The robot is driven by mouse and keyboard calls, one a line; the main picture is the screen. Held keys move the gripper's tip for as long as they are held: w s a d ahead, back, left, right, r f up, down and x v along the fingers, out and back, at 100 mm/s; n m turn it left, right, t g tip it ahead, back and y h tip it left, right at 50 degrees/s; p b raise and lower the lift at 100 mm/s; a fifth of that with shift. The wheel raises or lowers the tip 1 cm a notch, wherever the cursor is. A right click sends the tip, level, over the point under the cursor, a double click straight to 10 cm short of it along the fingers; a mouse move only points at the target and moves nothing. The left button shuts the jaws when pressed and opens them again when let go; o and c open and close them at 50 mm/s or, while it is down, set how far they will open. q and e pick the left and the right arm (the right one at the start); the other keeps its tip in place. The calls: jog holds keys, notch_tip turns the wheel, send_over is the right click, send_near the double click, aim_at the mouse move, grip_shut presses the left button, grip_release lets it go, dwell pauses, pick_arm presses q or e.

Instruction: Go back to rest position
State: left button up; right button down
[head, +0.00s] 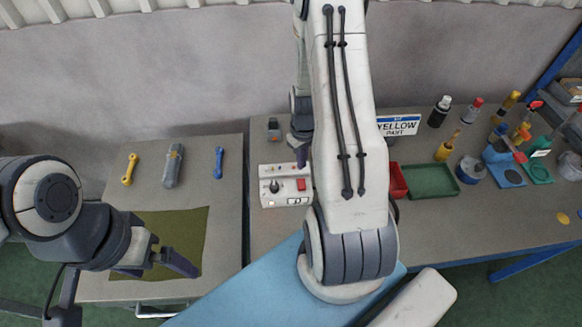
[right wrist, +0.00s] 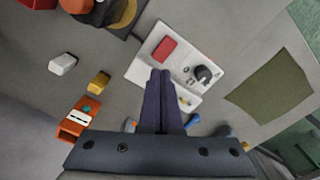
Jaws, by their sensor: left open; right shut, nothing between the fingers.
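My left gripper (head: 160,266) is open and empty in the head view, over the olive mat (head: 190,222) at the front of the left table. My right gripper (head: 300,152) is partly hidden behind my own arm in the head view. It is just behind the white control box (head: 290,197). In the right wrist view its fingers (right wrist: 163,95) are shut together with nothing between them. They overlap the edge of the control box (right wrist: 160,60) in that picture; I cannot tell whether they touch it.
A yellow wrench (head: 130,169), a grey tool (head: 172,166) and a blue wrench (head: 218,162) lie on the left table. A green tray (head: 430,180), a YELLOW PAINT sign (head: 398,126) and several bottles and tools stand on the right. A blue panel (head: 260,290) lies in front.

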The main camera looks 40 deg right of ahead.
jog(key=a+r+n+b, duration=0.2)
jog(key=a+r+b, duration=0.15)
jog(key=a, duration=0.65)
jog(key=a+r+n+b, duration=0.2)
jog(key=a+r+b, duration=0.15)
jog(key=a, duration=0.65)
jog(key=s+a+r+n+b, duration=0.1)
jog(key=s+a+r+b, duration=0.1)
jog(key=s+a, duration=0.3)
jog(key=s+a+r+n+y+b, duration=0.1)
jog(key=s+a+r+n+b, duration=0.1)
jog(key=s+a, duration=0.4)
jog(key=s, duration=0.5)
jog(key=shift+s, duration=0.15)
